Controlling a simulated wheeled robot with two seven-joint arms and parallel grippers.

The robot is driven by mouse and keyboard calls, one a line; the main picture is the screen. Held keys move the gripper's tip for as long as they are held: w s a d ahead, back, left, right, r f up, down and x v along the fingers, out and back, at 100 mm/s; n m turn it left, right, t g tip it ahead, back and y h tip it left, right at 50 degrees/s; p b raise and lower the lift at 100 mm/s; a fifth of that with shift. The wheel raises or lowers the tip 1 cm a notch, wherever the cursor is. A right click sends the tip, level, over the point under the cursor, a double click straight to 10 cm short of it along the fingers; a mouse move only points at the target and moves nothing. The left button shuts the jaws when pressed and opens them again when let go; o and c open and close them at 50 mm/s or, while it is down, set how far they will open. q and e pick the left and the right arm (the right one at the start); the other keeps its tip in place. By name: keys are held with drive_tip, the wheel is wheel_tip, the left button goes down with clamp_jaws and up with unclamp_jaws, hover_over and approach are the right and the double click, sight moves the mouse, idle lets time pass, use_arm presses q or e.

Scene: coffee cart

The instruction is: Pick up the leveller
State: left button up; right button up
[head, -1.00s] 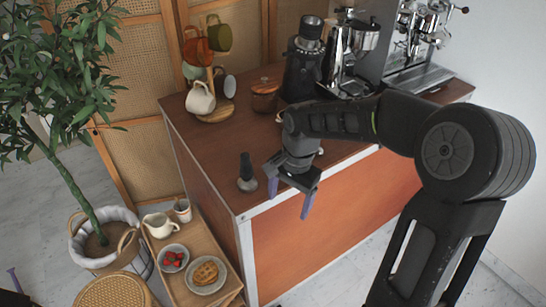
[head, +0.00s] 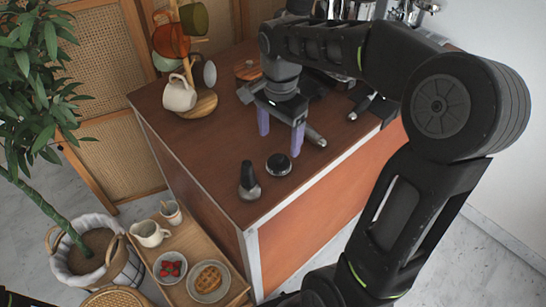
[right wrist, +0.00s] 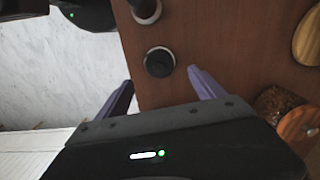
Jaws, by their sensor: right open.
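The leveller, a low black disc with a silver rim (head: 279,165), stands on the brown counter top near its front edge. In the right wrist view the leveller (right wrist: 159,62) shows from above, ahead of and between the fingertips. My right gripper (head: 281,132) is open and empty, pointing down with its purple fingers above the counter, behind the leveller in the head view. In the right wrist view the open fingers of my right gripper (right wrist: 160,80) reach in from below, with nothing between them. My left gripper does not show.
A tamper (head: 249,181) with a dark handle stands left of the leveller. A dark-handled tool (head: 315,137) lies right of the gripper. A mug tree with a white mug (head: 180,95) stands at the back left. A low side table (head: 185,240) stands beside the counter.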

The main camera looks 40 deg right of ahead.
sight(279, 156)
drive_tip(key=shift+s, duration=0.1)
drive_tip(key=shift+f, duration=1.3)
drive_tip(key=shift+f, duration=0.1)
drive_tip(key=shift+f+p, duration=0.3)
drive_tip(key=shift+p, duration=0.05)
wheel_tip(279, 156, down, 4)
drive_tip(key=shift+f+p, duration=0.25)
drive_tip(key=shift+p, duration=0.25)
drive_tip(key=shift+c, duration=0.5)
drive_tip(key=c, duration=1.5)
